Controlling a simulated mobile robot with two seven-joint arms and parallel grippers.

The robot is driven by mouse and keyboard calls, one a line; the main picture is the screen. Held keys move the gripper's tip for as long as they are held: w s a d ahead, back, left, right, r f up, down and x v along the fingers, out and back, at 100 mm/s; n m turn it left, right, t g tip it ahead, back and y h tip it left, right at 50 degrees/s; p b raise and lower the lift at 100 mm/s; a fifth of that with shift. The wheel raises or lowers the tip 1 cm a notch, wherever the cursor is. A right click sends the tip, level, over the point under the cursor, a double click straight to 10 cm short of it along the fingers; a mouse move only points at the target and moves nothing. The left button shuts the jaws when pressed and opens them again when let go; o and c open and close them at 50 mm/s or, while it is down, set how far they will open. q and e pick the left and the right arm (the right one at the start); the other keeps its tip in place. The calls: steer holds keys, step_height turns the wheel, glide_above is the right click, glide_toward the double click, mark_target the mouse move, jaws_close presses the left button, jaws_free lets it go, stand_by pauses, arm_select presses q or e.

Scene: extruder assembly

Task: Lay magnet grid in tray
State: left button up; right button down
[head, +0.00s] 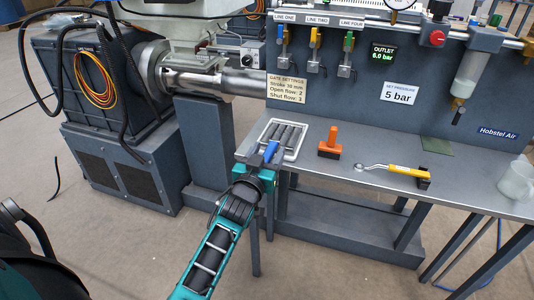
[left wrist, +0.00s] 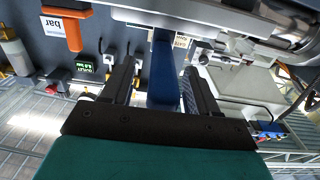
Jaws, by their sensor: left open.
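The magnet grid (head: 285,134), a row of dark grey bars with a blue handle (head: 271,150), lies within the pale rim of the tray (head: 293,156) at the bench's left end. My left gripper (head: 260,161) is at the tray's near left edge, around the handle. In the left wrist view the blue handle (left wrist: 162,78) stands between the spread fingers of my left gripper (left wrist: 158,72), with gaps beside it. Whether the grid sits fully flat is hard to tell, as the gripper hides its near end. My right gripper is not in view.
The back panel (head: 425,75) rises behind the bench, and a machine barrel (head: 225,82) is at the left. The bench's front middle is clear.

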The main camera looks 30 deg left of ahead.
arm_select(q)
steer(key=o, duration=0.4)
steer(key=shift+s, duration=0.1)
